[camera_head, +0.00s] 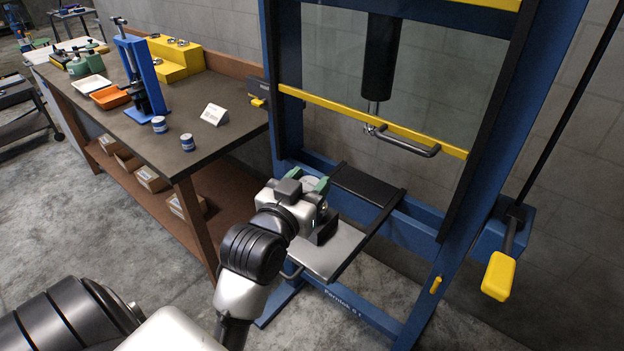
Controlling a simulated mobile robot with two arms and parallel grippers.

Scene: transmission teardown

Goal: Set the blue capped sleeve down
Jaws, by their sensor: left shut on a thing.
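My left gripper (314,185) has green fingers and is over the grey plate (333,246) at the front of the blue press. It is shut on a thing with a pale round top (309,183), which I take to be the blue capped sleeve. The gripper hides its side and underside, so I cannot tell whether it touches anything below. Two small blue cylinders with pale tops, one (159,125) and another (187,142), stand upright and apart on the workbench. My right gripper is not in view.
The press (285,100) has a yellow crossbar (340,108), a black ram (381,60) and a yellow-gripped lever (499,276). The workbench (215,150) holds a white sign (214,114), a blue stand (140,75), an orange tray (109,97) and yellow steps (175,60). Its near corner is clear.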

